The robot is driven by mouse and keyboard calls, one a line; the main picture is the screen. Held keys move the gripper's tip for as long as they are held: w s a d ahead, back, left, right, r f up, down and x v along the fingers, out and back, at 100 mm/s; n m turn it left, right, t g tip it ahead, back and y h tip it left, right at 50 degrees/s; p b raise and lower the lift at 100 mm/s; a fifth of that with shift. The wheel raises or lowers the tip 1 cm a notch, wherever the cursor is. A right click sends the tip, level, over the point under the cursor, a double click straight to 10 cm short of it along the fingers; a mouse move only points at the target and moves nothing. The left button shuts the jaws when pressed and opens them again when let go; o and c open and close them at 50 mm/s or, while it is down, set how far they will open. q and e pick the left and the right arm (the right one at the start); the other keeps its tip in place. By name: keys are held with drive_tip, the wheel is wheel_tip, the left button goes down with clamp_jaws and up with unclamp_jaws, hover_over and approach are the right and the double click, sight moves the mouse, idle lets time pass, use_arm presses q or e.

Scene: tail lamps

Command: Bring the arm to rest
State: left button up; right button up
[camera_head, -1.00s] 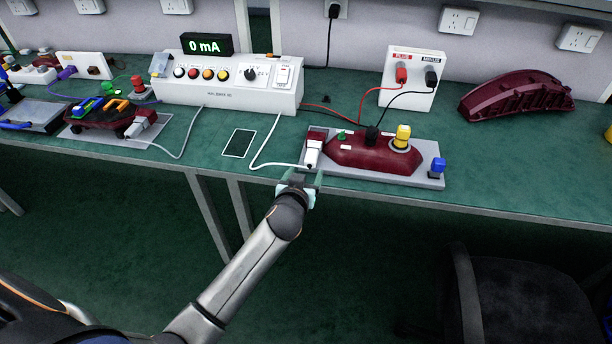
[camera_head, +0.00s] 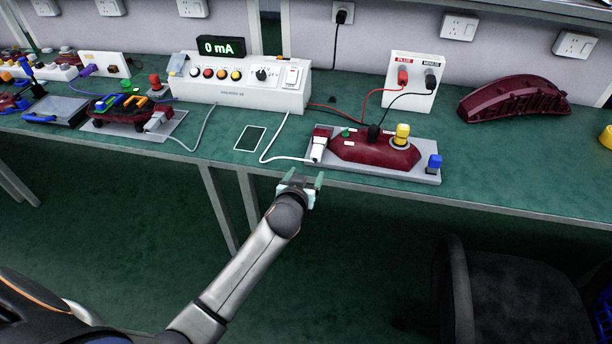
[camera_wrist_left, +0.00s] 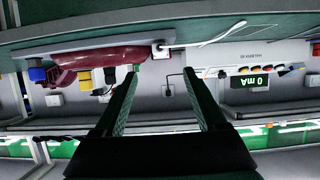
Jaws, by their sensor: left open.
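My left gripper (camera_head: 304,180) is in front of the bench's front edge, just below the grey fixture plate. Its two fingers are spread and empty; they also show in the left wrist view (camera_wrist_left: 165,85) with nothing between them. The dark red tail lamp (camera_head: 374,152) lies on the grey plate (camera_head: 400,174), with a white connector (camera_head: 319,147) at its left end and a yellow knob on top. In the left wrist view the lamp (camera_wrist_left: 105,57) appears upside down, beyond the left finger. My right gripper is not in view.
The green bench (camera_head: 480,185) carries a white tester (camera_head: 245,97) reading 0 mA, a PLUS/MINUS socket box (camera_head: 412,82), a loose dark red lamp housing (camera_head: 515,99) and a second fixture (camera_head: 130,112) at left. A black chair (camera_head: 510,290) stands at lower right.

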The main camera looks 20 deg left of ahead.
use_arm(q)
drive_tip(key=s+d+f+m+g+h+p, duration=0.1)
drive_tip(key=s+d+f, duration=0.1)
drive_tip(key=s, duration=0.7)
drive_tip(key=s+d+f+m+g+h+p, duration=0.1)
drive_tip(key=s+d+f+m+h, duration=0.1)
drive_tip(key=s+f, duration=0.3)
drive_tip(key=s+d+f+m+g+h+p, duration=0.1)
drive_tip(key=s+d+f+h, duration=0.1)
drive_tip(key=s, duration=1.1)
wheel_tip(320, 180, down, 2)
drive_tip(key=shift+s+d+f+g, duration=0.15)
drive_tip(key=shift+s+d+g, duration=0.25)
drive_tip(key=shift+d, duration=0.3)
